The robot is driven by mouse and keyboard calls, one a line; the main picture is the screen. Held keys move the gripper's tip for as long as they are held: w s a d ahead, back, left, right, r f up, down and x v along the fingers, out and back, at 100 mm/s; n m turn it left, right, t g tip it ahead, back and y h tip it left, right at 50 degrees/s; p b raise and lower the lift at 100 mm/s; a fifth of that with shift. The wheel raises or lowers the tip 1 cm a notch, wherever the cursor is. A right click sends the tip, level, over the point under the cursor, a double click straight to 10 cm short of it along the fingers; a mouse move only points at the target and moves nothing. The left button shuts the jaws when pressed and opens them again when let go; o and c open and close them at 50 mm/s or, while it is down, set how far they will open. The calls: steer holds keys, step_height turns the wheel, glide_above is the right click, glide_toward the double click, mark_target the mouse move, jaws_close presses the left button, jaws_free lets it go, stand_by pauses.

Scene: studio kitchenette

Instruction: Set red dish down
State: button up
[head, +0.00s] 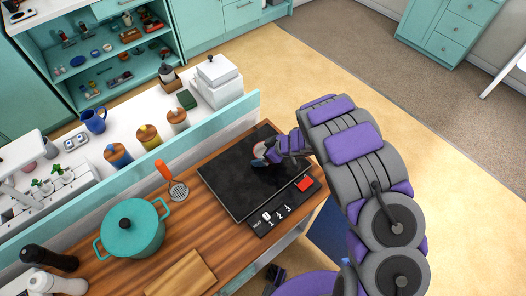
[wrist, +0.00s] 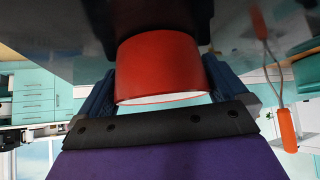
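The red dish (wrist: 158,68) fills the middle of the wrist view, with a pale rim edge towards me. My gripper (head: 262,157) has its blue fingers on both sides of the dish and is shut on it. In the head view they are over the black cooktop (head: 228,180), near its far right part. There the dish is mostly hidden by my gripper, with only a small pale and reddish part showing. I cannot tell whether the dish touches the cooktop.
A teal pot (head: 133,228) and a cutting board (head: 182,274) stand on the wooden counter left of the cooktop. A teal ledge (head: 165,160) runs behind. Most of the cooktop is bare.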

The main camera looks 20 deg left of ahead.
steer(key=p+v, duration=0.2)
steer(key=v, duration=1)
steer(key=shift+a, duration=0.1)
